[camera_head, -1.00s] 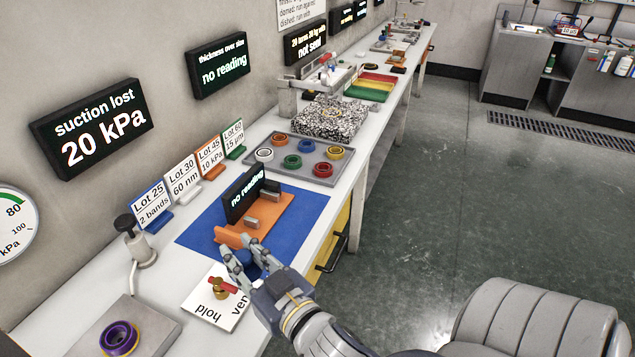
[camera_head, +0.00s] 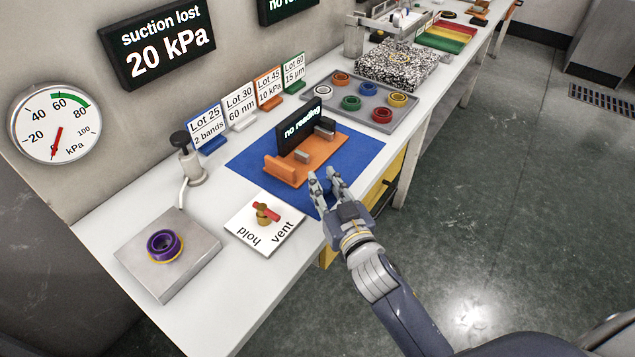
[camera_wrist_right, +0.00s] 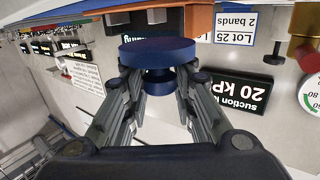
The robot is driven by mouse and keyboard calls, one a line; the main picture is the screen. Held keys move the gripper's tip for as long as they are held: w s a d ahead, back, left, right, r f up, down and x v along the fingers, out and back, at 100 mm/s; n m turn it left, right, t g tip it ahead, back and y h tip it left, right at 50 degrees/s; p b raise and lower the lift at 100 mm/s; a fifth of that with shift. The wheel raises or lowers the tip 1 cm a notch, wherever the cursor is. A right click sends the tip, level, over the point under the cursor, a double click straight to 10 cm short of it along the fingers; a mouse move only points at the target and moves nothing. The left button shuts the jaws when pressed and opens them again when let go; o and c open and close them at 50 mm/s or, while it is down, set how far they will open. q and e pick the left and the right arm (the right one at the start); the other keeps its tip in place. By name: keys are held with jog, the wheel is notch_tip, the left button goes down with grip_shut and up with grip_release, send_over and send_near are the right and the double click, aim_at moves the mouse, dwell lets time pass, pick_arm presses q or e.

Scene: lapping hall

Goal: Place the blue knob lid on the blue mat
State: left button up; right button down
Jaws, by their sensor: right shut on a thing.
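The blue knob lid (camera_wrist_right: 157,52) shows in the right wrist view as a flat round disc with a smaller knob. My right gripper (camera_wrist_right: 158,85) is shut on the knob, one finger on each side. In the head view the right gripper (camera_head: 324,182) is over the near front part of the blue mat (camera_head: 358,150), beside the orange fixture. The lid is mostly hidden by the fingers there, and I cannot tell its height above the mat. My left gripper is not in view.
An orange fixture (camera_head: 318,153) with a "no reading" display stands on the mat. A hold/vent valve plate (camera_head: 246,232) lies just left of it. A grey tray (camera_head: 352,113) of coloured rings is behind. The mat's right side is bare.

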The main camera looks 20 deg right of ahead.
aim_at(321, 181)
jog(key=w, duration=0.3)
jog(key=shift+w+a+f, duration=0.15)
jog(key=shift+w+a, duration=0.1)
jog(key=shift+w, duration=0.05)
jog(key=shift+f+b, duration=0.3)
jog(key=shift+f, duration=1.5)
jog(key=shift+f, duration=0.1)
jog(key=c, duration=1.3)
grip_release()
